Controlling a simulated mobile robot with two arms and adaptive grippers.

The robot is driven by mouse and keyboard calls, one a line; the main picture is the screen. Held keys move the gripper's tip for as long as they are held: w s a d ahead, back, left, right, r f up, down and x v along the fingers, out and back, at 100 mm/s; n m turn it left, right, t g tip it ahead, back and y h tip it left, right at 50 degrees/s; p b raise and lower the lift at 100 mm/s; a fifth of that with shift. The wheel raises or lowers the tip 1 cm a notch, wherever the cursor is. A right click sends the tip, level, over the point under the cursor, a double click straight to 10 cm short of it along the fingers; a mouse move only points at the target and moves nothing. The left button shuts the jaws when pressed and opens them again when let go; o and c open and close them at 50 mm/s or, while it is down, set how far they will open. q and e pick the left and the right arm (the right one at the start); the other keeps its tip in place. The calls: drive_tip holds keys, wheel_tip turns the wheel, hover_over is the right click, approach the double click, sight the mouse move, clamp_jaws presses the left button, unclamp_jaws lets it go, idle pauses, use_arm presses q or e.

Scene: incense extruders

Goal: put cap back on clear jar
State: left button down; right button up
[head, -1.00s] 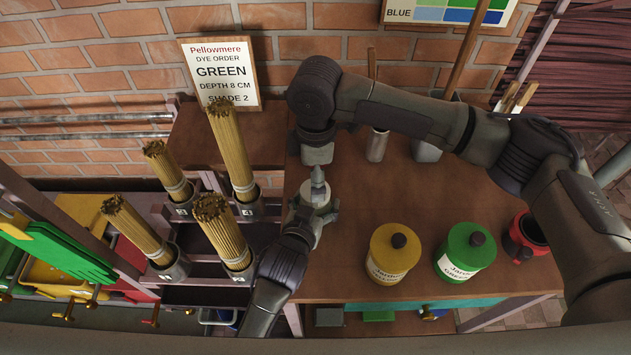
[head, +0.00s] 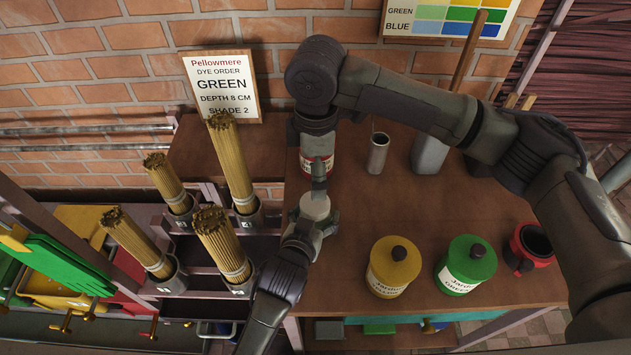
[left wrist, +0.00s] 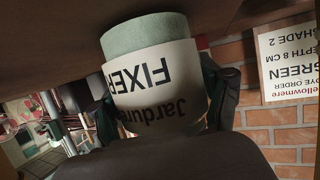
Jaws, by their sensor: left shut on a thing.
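The jar (left wrist: 155,80) labelled FIXER shows close up in the left wrist view, with a white label and a pale greenish base. My left gripper (head: 315,222) is shut around its sides. In the head view the jar's pale round top (head: 315,206) faces up between the fingers. My right arm reaches over from the right, and its wrist hangs above and behind this jar. A narrow dark grey piece (head: 318,175) stands just above the jar's top. I cannot tell whether it is a fingertip or a cap knob, nor whether the right fingers are shut.
A red-and-white labelled container (head: 317,162) stands behind, partly hidden. A yellow jar (head: 394,268), green jar (head: 467,266) and red pot (head: 529,248) stand to the right. Incense bundles (head: 221,240) stand in holders at left. The brown table (head: 365,205) has clear room in its middle.

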use_arm(q)
unclamp_jaws()
use_arm(e)
wheel_tip(320, 180, up, 7)
idle(0.4)
use_arm(q)
drive_tip(key=shift+s, duration=0.1)
drive_tip(key=v, duration=1.2)
drive_tip(key=shift+r, duration=0.1)
